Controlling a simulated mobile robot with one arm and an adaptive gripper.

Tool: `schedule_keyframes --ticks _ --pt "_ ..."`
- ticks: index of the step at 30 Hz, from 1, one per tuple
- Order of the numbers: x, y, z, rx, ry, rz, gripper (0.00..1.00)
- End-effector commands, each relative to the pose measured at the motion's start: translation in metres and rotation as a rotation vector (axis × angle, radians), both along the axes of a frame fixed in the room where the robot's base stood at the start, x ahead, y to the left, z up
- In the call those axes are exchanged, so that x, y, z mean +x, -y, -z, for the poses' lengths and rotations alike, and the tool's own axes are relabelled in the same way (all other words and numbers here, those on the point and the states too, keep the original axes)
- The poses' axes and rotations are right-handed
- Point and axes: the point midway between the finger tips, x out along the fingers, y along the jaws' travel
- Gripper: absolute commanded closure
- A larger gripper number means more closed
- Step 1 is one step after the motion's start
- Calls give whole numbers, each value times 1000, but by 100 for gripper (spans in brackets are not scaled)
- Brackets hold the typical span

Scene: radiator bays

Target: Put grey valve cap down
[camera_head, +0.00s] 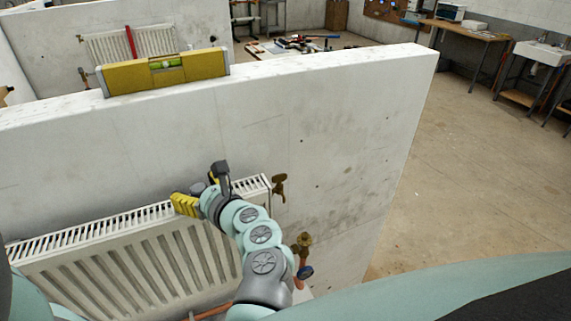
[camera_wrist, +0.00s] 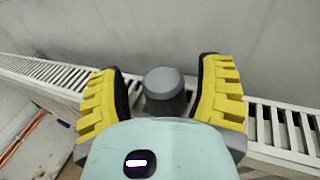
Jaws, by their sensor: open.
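The grey valve cap (camera_wrist: 164,88) stands upright between my fingers in the wrist view, with its round top showing. A gap shows between it and each yellow finger. My gripper (camera_wrist: 161,70) is open around it, one finger on each side. In the head view my gripper (camera_head: 200,186) is over the top of the white radiator (camera_head: 140,262), near its right end. There I cannot clearly tell the cap from the fingers. My wrist housing hides the cap's lower part, so I cannot see what it rests on.
A grey wall panel (camera_head: 330,150) stands behind the radiator, with a yellow spirit level (camera_head: 125,80) on its top edge. A brass fitting (camera_head: 280,186) sits at the radiator's upper right, and a brass valve (camera_head: 303,243) lower down. Open floor (camera_head: 480,170) lies to the right.

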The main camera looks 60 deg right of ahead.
Motion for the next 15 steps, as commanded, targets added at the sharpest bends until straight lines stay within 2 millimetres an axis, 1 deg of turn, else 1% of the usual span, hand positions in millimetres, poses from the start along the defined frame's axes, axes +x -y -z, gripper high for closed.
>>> schedule_keyframes --ticks 1,5,9,15 --pt "-9 2 2 -2 0 10 33" --pt "-30 -3 1 -3 -2 8 33" --pt "-59 -7 -2 -2 -2 11 33" --pt "-92 -13 -9 1 -2 11 33"
